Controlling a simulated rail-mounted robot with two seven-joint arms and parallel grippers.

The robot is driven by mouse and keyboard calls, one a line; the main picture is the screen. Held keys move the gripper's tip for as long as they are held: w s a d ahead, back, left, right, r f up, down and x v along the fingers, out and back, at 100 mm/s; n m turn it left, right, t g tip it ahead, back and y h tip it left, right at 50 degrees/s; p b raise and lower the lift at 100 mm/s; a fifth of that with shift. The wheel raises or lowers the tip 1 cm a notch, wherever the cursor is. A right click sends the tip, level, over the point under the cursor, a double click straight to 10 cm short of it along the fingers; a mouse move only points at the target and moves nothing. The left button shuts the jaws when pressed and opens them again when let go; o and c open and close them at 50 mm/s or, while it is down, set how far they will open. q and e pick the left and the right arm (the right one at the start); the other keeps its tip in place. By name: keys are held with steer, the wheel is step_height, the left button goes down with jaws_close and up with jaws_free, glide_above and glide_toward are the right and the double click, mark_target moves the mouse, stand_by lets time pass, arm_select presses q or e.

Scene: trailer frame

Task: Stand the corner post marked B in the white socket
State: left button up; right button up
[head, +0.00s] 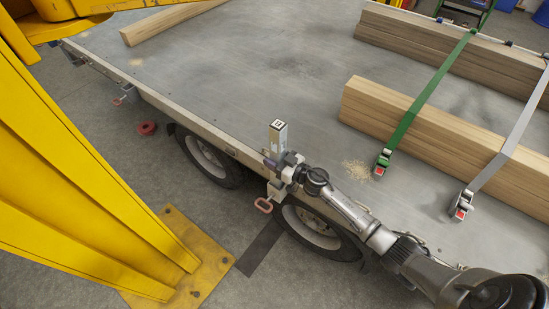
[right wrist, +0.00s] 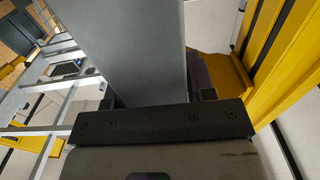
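A grey square corner post (head: 279,141) stands about upright at the near long edge of the trailer bed. Its pale top carries a small dark mark, too small to read surely. My right gripper (head: 284,166) is around the post and looks shut on it. In the right wrist view the post (right wrist: 145,50) fills the space between the fingers (right wrist: 160,97) and runs away from the palm. I cannot make out a white socket in either view. My left gripper is not in view.
The trailer bed (head: 235,65) is bare in its middle. Timber stacks (head: 430,125) lie at right under green (head: 430,100) and grey straps. A red-handled latch (head: 264,205) hangs below the bed edge. A yellow column (head: 80,180) stands at left.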

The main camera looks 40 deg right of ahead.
steer(key=o, duration=0.4)
steer(key=shift+f, duration=0.15)
steer(key=shift+s, duration=0.15)
steer(key=shift+s+d, duration=0.15)
steer(key=shift+s, duration=0.1)
steer(key=shift+p+v, duration=1.1)
steer(key=shift+v, duration=5.4)
